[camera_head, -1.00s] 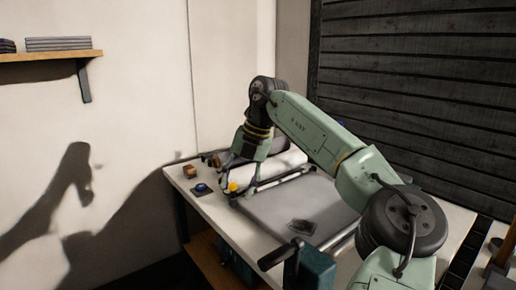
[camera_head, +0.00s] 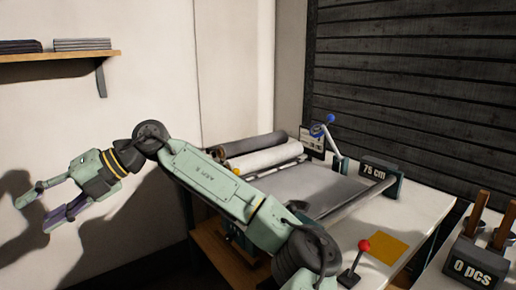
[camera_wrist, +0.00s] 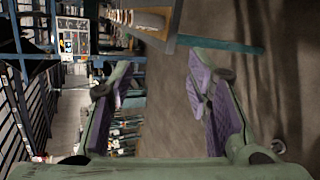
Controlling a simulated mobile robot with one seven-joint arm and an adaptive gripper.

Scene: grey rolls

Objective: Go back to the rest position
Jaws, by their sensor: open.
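My gripper (camera_head: 42,206) is at the far left of the head view, in front of the pale wall and clear of the work table (camera_head: 420,215). Its fingers are apart with nothing between them. In the wrist view the gripper (camera_wrist: 165,85) also shows open, with purple inner pads and empty space between the fingers. My arm stretches left across the front of the table and hides part of its near left side.
Grey and white rolls (camera_head: 265,158) lie at the table's back. A blue-knobbed lever (camera_head: 333,135), a "75 cm" display (camera_head: 377,170), a red-knobbed lever (camera_head: 355,262) and an orange square (camera_head: 388,247) are on the table. A "0 pcs" holder (camera_head: 475,268) stands right. A shelf (camera_head: 60,55) is upper left.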

